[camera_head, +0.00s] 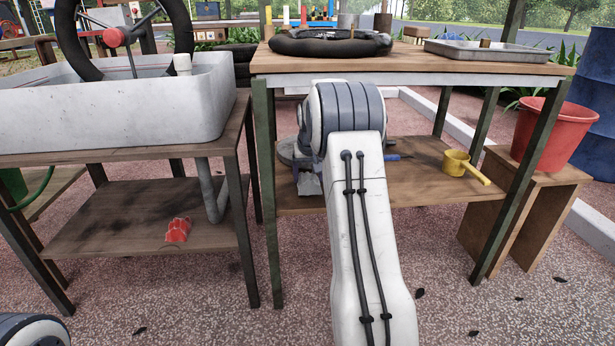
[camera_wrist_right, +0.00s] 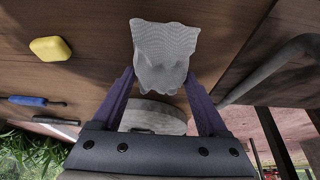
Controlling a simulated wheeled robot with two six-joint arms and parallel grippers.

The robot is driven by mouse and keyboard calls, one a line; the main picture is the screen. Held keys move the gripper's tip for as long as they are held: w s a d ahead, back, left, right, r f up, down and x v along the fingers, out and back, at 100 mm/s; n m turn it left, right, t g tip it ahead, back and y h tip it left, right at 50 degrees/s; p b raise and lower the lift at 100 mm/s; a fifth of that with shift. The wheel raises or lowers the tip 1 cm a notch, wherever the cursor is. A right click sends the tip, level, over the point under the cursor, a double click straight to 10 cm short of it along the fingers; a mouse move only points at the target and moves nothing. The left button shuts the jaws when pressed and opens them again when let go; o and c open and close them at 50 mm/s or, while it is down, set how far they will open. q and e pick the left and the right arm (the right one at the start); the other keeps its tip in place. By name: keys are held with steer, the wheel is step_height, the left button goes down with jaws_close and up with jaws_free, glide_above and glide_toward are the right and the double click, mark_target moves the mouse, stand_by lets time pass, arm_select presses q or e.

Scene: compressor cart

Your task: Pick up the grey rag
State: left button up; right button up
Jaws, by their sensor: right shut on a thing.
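The grey rag (camera_wrist_right: 164,50) shows in the right wrist view as a pale, finely woven, crumpled cloth. It sits between the fingertips of my right gripper (camera_wrist_right: 161,74), which is shut on it. Wooden board lies behind the rag; whether the rag still touches it I cannot tell. In the head view my right arm reaches to the lower shelf (camera_head: 420,190) of the middle workbench and hides most of the gripper. My left gripper is out of view.
A round grey thing (camera_wrist_right: 153,117), a yellow block (camera_wrist_right: 50,49) and a blue-handled tool (camera_wrist_right: 28,101) lie near the gripper. A yellow scoop (camera_head: 455,163) is right on the shelf. Bench legs (camera_head: 268,210) stand close to my arm. A red bucket (camera_head: 553,135) stands far right.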

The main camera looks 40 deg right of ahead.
step_height(320, 180, up, 3)
steer(key=shift+s+a+f+p, duration=0.1)
steer(key=shift+s+p, duration=0.05)
steer(key=shift+p, duration=0.85)
steer(key=s+a+p, duration=0.5)
steer(key=s+a, duration=0.4)
steer(key=s, duration=0.6)
steer(key=shift+a+f, duration=0.15)
steer(key=shift+f, duration=0.2)
